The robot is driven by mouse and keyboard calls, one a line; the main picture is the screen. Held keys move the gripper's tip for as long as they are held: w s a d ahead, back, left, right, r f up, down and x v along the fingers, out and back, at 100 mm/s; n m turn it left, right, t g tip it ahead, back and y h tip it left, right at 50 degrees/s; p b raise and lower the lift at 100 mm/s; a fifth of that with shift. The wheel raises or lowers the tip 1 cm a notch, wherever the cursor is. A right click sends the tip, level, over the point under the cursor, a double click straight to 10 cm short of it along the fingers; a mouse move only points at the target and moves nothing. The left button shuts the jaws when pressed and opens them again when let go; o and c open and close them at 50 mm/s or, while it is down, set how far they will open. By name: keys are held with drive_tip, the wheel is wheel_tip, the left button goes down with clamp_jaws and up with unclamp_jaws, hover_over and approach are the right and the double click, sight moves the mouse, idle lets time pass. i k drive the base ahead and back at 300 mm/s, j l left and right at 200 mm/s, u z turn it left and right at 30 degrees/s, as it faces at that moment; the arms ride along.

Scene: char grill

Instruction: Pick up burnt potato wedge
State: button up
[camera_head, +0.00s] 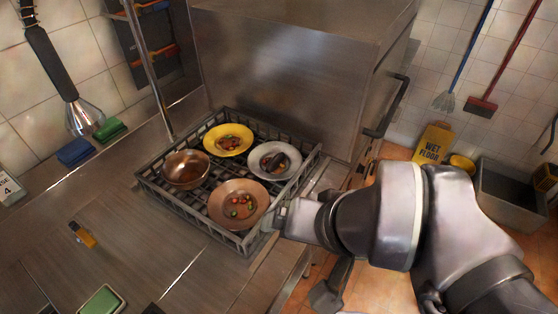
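A dark, elongated piece (280,161) lies on the grey-white plate (292,172) at the right of the dish rack. It may be the burnt potato wedge, but it is too small to be sure. My gripper (277,217) is at the end of my arm, by the rack's right front edge and nearer than that plate. It is seen from the side and partly blends with the rack, so its opening and any contact do not show clearly.
The dark rack (185,213) also holds a yellow plate (241,147), a brown bowl (186,170) and a tan plate (226,213) with food bits. A steel box-shaped machine (280,80) stands behind.

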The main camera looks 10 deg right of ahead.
sight(274, 163)
drive_tip(key=i+l+u, duration=0.3)
drive_tip(key=l+u, duration=0.15)
drive_tip(key=i+l+u, duration=0.2)
drive_tip(key=l, duration=0.2)
drive_tip(key=l+u, duration=0.25)
drive_tip(key=i+l, duration=0.05)
